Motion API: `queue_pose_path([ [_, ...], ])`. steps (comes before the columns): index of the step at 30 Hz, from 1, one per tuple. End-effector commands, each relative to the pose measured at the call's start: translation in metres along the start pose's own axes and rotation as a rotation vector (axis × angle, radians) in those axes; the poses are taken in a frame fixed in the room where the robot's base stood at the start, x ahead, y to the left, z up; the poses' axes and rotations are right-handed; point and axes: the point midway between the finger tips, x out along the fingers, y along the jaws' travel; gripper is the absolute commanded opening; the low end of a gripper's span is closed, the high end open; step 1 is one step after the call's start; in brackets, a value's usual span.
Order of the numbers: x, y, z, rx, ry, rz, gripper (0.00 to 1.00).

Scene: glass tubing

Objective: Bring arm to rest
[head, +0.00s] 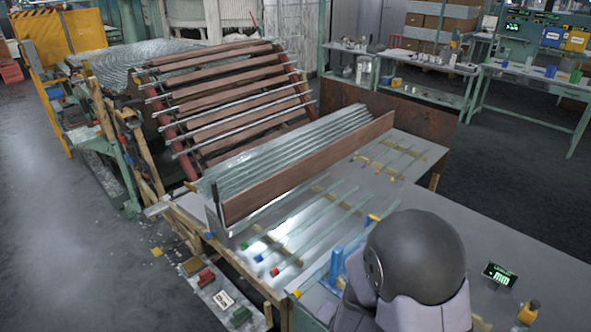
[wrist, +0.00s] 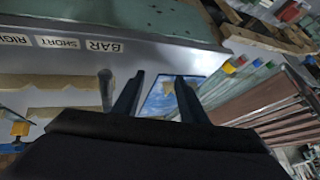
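My gripper (wrist: 160,78) shows in the wrist view with its two dark fingers apart, and nothing is held between them. Beyond the fingertips a blue-and-white patch (wrist: 161,98) shows on the grey surface. A grey rod-like piece (wrist: 105,90) shows just left of the left finger, apart from it as far as I can tell. In the head view my arm's dark round joint is at the lower right, and the gripper is hidden there.
Glass tubes with coloured ends (head: 312,235) lie on wooden strips on the metal table (head: 480,225). A trough of tubes (head: 300,150) stands behind them, beside a slanted roller rack (head: 225,95). A small display (head: 499,274) stands at right. The table's right part is mostly clear.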

Motion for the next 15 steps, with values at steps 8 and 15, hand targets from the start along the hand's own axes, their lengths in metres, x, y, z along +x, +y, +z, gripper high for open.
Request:
queue_pose_path([
  [8, -0.059, 0.001, 0.023, -0.267, -0.316, -0.039, 0.39],
  [15, -0.117, 0.042, 0.032, -0.504, -0.516, 0.01, 0.39],
])
